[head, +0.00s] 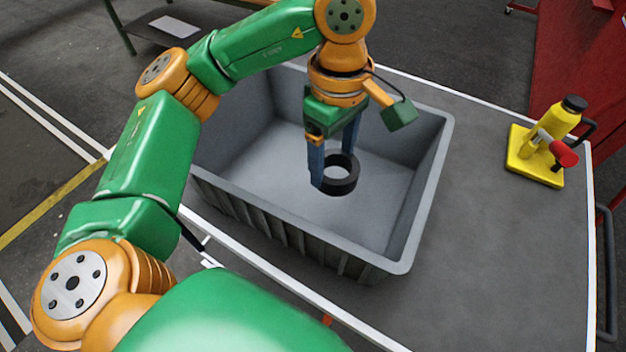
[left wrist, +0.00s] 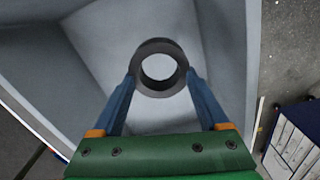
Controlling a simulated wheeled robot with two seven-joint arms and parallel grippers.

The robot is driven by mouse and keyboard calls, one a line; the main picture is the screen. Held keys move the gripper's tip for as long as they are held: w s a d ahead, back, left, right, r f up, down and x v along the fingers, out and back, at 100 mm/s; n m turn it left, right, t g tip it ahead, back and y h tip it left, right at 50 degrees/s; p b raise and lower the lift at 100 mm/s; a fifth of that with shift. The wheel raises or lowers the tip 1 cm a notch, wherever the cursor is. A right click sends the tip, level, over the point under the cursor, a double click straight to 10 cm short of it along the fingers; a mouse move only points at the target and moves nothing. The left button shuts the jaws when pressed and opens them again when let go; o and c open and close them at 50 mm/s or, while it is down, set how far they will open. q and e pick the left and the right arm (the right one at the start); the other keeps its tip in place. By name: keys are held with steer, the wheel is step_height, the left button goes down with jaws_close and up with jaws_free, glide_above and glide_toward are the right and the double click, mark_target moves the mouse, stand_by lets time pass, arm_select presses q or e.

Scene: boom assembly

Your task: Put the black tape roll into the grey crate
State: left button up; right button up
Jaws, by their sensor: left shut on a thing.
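The black tape roll (head: 341,174) is held between the blue fingers of my left gripper (head: 334,170). The roll shows in the left wrist view (left wrist: 160,90), gripped across its outside by both fingertips (left wrist: 160,85), with its hole facing the camera. In the head view the roll is inside the outline of the grey crate (head: 432,190), over the floor. I cannot tell whether it touches the floor. The crate is otherwise empty where I can see, and its walls (left wrist: 225,60) surround the roll. My right gripper is not in view.
The crate stands on a grey table (head: 500,255) with a pale edge. A yellow jack-like tool (head: 545,145) with a red part stands at the table's right. Bare table lies between it and the crate. A red structure (head: 590,70) is beyond.

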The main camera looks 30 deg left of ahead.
mark_target(345, 156)
arm_select(q)
steer(key=r+n, duration=0.1)
steer(key=n, duration=0.2)
steer(key=w+r+n, duration=0.1)
steer(key=n, duration=0.2)
steer(key=w+d+n, duration=0.1)
steer(key=n, duration=0.3)
steer(key=shift+w+r+p, duration=0.1)
steer(key=shift+r+p, duration=0.2)
steer(key=shift+r, duration=0.1)
steer(key=n, duration=0.3)
steer(key=r+n, duration=0.1)
steer(key=shift+w+d+n, duration=0.25)
steer(key=shift+w+n, duration=0.15)
steer(key=f+n+b, duration=0.1)
steer(key=f, duration=0.4)
steer(key=f+n+b, duration=0.1)
steer(key=f+n, duration=0.1)
steer(key=f, duration=0.3)
steer(key=f+n+b, duration=0.1)
steer(key=f, duration=0.4)
steer(key=shift+w+d+f+n, duration=0.2)
steer(key=shift+w+f+n, duration=0.1)
steer(key=shift+f, duration=0.15)
steer(key=shift+b, duration=0.35)
